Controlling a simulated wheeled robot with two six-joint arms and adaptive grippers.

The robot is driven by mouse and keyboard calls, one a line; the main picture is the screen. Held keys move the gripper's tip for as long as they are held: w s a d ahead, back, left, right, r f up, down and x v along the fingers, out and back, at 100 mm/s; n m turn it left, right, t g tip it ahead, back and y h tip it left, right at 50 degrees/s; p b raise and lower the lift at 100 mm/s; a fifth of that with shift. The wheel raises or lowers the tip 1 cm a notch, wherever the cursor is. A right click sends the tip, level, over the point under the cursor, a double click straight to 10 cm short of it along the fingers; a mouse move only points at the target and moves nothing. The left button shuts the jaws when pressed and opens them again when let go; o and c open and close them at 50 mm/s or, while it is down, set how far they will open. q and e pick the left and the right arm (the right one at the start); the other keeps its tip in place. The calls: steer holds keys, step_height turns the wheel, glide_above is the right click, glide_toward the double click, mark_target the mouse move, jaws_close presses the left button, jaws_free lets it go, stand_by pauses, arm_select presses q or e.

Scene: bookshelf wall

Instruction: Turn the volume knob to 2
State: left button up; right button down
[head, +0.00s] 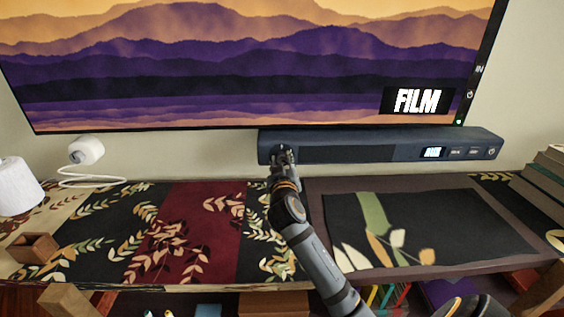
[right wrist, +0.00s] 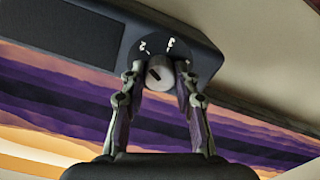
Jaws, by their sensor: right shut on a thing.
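A dark soundbar (head: 380,145) sits below the screen. My right gripper (head: 284,156) is at its left end and covers the knob in the head view. In the right wrist view, the pale round volume knob (right wrist: 160,68) shows between the two fingertips of my right gripper (right wrist: 158,76), which is shut on it from both sides. A short dark mark lies on the knob's face. The numerals 2 and 3 show on the dark dial (right wrist: 158,43) beside the knob; other numerals are hidden.
A large screen (head: 240,70) showing "FILM" hangs just above the soundbar. A lit display (head: 433,152) and small buttons are at the soundbar's right. A white camera-like device (head: 87,150), a wooden box (head: 33,247) and books (head: 548,180) stand around the patterned shelf top.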

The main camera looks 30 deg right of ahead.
steer(key=c, duration=1)
jaws_free()
steer(key=shift+f, duration=0.1)
steer(key=shift+s+a, duration=0.1)
steer(key=shift+s, duration=0.05)
steer(key=v, duration=0.7)
steer(key=shift+s, duration=0.1)
